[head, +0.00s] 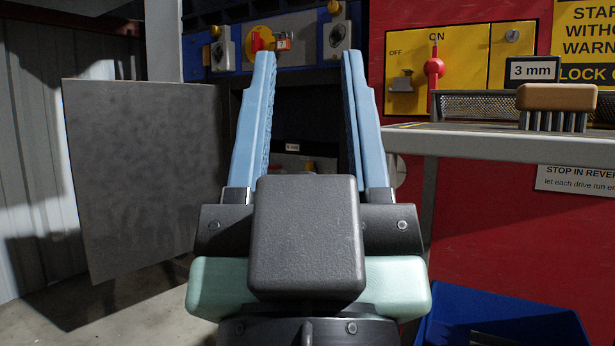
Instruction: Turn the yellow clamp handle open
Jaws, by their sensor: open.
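My gripper (307,56) is in the middle of the head view, with its two blue fingers pointing up and away from me. The fingers are wide apart and nothing shows between them. I cannot pick out a yellow clamp handle for certain. A round yellow part (262,32) shows on the dark back unit, partly hidden behind the left fingertip. Small yellow knobs also sit on grey-white fittings there, one left of the fingers (215,32) and one above the right finger (333,6). My gripper looks well in front of these parts and touches none.
A grey panel (140,180) stands at left. At right, a red cabinet (520,240) carries a yellow switch panel (464,60) with a red handle (434,68). A shelf (480,142) holds a wooden-backed brush (556,98). A blue bin (505,310) is below.

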